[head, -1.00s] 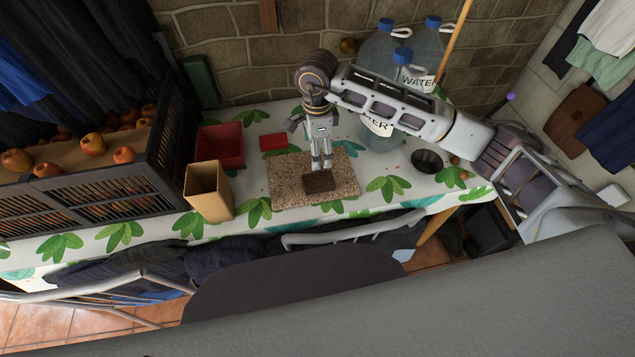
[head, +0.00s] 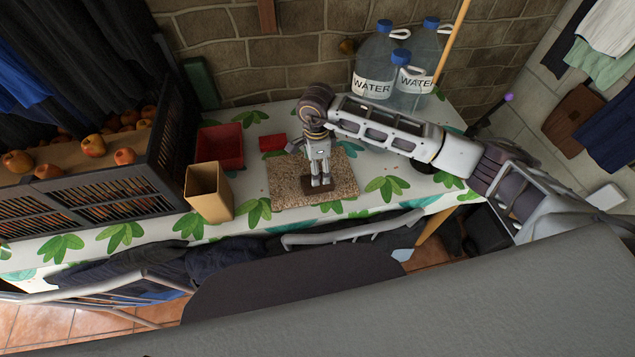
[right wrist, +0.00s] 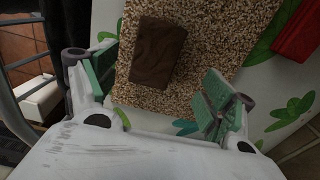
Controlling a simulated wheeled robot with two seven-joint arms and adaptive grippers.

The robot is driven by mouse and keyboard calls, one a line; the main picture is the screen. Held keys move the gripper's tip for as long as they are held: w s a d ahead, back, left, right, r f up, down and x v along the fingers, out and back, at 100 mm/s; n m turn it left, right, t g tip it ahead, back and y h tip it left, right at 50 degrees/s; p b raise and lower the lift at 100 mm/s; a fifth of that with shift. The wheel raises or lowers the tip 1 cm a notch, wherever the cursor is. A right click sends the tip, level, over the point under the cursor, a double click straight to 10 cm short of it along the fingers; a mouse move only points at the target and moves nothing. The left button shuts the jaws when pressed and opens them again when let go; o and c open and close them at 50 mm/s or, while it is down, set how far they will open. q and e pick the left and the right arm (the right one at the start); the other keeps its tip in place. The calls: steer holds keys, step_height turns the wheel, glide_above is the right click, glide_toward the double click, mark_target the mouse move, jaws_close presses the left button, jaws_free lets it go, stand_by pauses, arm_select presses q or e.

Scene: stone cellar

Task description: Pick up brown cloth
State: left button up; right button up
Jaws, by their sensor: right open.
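The brown cloth (head: 322,188) is a small dark brown folded rectangle. It lies on the speckled tan mat (head: 286,184) on the table, near the mat's front edge. My right gripper (head: 320,184) points down just above the cloth and hides part of it in the head view. In the right wrist view the cloth (right wrist: 157,53) lies beyond and between the two green-padded fingers of the right gripper (right wrist: 158,92). The fingers are spread and nothing is between the pads. Whether they touch the cloth cannot be told. My left gripper is not in view.
A red cloth or block (head: 272,142) lies behind the mat, with a red tray (head: 220,147) to its left. A tan open box (head: 208,192) stands left of the mat. A dark crate of fruit (head: 100,190) is farther left. Water bottles (head: 374,66) stand at the back right.

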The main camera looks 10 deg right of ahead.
steer(key=shift+f, duration=0.65)
steer(key=shift+s+f, duration=0.1)
steer(key=shift+f, duration=0.1)
steer(key=shift+s+f, duration=0.15)
steer(key=shift+f, duration=0.45)
step_height(320, 180, down, 3)
steer(key=shift+s+f+p, duration=0.1)
steer(key=shift+s+p, duration=0.05)
steer(key=shift+p, duration=0.3)
steer(key=shift+f, duration=0.2)
steer(key=c, duration=1.1)
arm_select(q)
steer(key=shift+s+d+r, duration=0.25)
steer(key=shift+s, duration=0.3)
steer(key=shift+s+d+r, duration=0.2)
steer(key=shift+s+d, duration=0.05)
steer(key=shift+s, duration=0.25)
